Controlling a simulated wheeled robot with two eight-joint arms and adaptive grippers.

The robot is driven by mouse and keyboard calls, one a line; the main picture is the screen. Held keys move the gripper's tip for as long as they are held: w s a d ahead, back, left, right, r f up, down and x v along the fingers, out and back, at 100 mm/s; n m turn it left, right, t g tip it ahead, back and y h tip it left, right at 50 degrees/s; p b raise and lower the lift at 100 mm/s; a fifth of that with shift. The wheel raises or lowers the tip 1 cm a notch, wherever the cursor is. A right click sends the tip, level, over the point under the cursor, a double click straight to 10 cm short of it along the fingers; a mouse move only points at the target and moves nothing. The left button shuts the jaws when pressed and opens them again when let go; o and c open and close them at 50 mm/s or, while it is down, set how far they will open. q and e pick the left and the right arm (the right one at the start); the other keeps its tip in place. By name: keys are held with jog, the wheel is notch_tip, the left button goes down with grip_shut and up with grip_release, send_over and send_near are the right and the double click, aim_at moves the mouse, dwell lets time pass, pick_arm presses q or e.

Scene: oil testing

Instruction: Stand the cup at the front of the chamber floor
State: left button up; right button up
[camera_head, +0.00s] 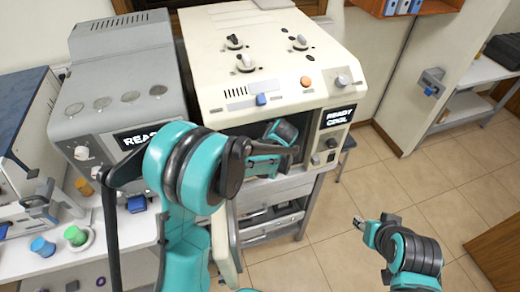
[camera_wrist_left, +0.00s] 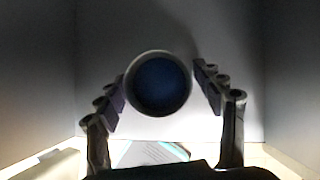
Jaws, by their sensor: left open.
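The cup (camera_wrist_left: 158,84) shows in the left wrist view as a round grey rim around a dark blue inside, facing the camera. My left gripper (camera_wrist_left: 160,92) is open, with one finger on each side of the cup. Small gaps seem to show between the fingers and the rim; contact is unclear. Grey walls of the chamber (camera_wrist_left: 225,30) surround them. In the head view, my left arm reaches into the front opening of the cream machine (camera_head: 215,80), and its fingers and the cup are hidden there. My right gripper (camera_head: 372,222) is over the floor at right; its finger opening is unclear.
A grey machine (camera_head: 122,70) stands left of the cream machine. Green (camera_head: 75,236) and blue (camera_head: 42,246) small containers stand on the white bench at left. A lower shelf (camera_head: 275,222) is under the cream machine. Tiled floor (camera_head: 440,165) is clear at right.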

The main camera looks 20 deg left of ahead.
pick_arm(q)
jog(key=shift+r, duration=0.15)
jog(key=p+v, duration=0.1)
jog(key=v, duration=0.3)
jog(key=shift+r, duration=0.3)
jog(key=s+d+p, duration=0.1)
jog(key=s+d, duration=0.7)
jog(key=s, duration=0.1)
jog(key=shift+d, duration=0.35)
jog(key=shift+r, duration=0.15)
